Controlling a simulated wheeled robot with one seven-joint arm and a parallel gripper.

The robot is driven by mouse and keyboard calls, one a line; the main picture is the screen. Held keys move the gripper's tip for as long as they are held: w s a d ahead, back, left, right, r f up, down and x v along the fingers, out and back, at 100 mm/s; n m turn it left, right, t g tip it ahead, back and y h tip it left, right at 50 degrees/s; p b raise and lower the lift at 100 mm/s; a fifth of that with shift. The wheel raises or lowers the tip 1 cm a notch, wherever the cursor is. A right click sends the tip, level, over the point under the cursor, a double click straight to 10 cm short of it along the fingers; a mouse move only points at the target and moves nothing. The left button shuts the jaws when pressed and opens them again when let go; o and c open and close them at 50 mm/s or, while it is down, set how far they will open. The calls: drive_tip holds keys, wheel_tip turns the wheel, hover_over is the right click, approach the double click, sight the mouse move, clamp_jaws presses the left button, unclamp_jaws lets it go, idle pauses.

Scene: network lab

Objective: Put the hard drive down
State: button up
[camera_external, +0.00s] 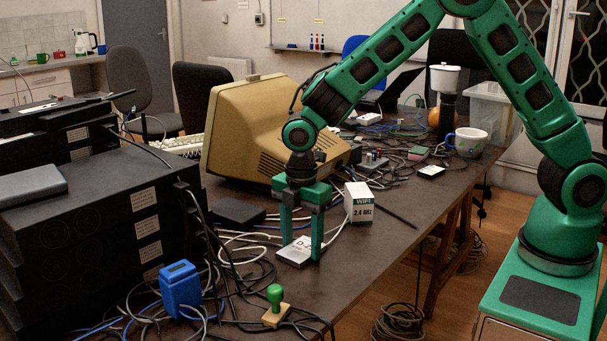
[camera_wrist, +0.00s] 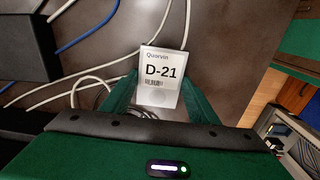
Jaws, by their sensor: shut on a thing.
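The hard drive (camera_external: 293,254) is a flat pale box with a white label. In the wrist view the hard drive (camera_wrist: 161,72) shows "Quorvin" and "D-21" between my green fingers. My gripper (camera_external: 301,250) points down over the table and its fingers stand on either side of the drive, shut on it. The drive is at or just above the dark table top (camera_external: 375,243); I cannot tell whether its underside touches.
A white WIFI box (camera_external: 360,204) stands just right of my gripper. A beige monitor (camera_external: 235,130) is behind it. A black box (camera_external: 238,212), loose cables, a blue device (camera_external: 180,290) and a green-handled stamp (camera_external: 275,305) lie around. The front right table strip is mostly clear.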

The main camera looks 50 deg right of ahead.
sight(302, 249)
drive_tip(key=o, duration=1.2)
wheel_tip(302, 249, up, 12)
drive_tip(key=shift+r, duration=0.1)
